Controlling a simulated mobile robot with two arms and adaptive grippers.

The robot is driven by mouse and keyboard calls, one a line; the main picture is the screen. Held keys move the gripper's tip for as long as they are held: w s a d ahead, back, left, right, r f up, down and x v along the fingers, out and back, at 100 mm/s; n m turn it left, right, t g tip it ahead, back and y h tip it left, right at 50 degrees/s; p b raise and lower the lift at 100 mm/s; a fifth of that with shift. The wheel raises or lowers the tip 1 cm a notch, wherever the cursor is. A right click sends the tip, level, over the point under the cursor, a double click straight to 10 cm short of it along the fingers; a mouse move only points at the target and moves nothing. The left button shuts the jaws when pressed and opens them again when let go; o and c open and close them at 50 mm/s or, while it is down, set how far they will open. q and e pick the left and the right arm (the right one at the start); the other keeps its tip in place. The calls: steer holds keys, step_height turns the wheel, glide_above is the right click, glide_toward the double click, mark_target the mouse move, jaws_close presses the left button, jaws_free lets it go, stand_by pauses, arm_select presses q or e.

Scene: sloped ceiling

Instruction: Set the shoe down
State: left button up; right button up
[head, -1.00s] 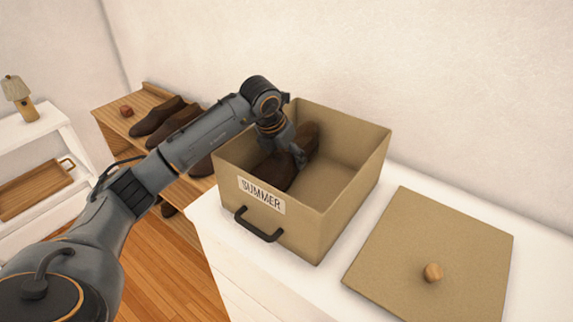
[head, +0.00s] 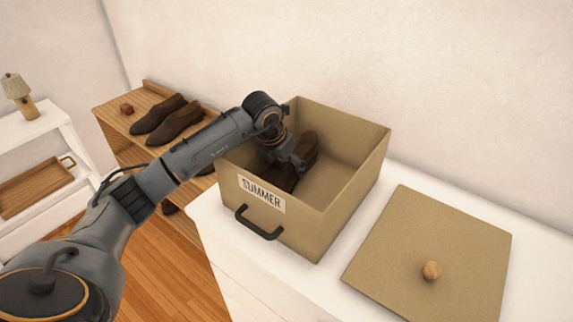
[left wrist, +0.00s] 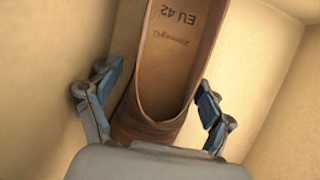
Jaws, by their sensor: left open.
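A brown shoe (head: 306,150) is inside the tan box labelled SUMMER (head: 345,200), at the box's left side. In the left wrist view the shoe (left wrist: 178,60) shows its open top, with an insole marked EU 42. My left gripper (head: 290,165) is down inside the box over the shoe. My right gripper is not in view.
The box stands on a white dresser (head: 300,285), its walls close around my gripper. A tan lid with a round knob (head: 432,271) lies to its right. More brown shoes (head: 172,124) sit on a wooden rack (head: 116,118) to the left.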

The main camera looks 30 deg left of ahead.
mark_target(276, 168)
arm_select(q)
steer(key=b+v, duration=0.1)
steer(key=v, duration=1)
steer(key=shift+r, duration=0.15)
steer(key=shift+s+r+b, duration=0.2)
steer(key=shift+r+b, duration=0.1)
steer(key=shift+r, duration=0.05)
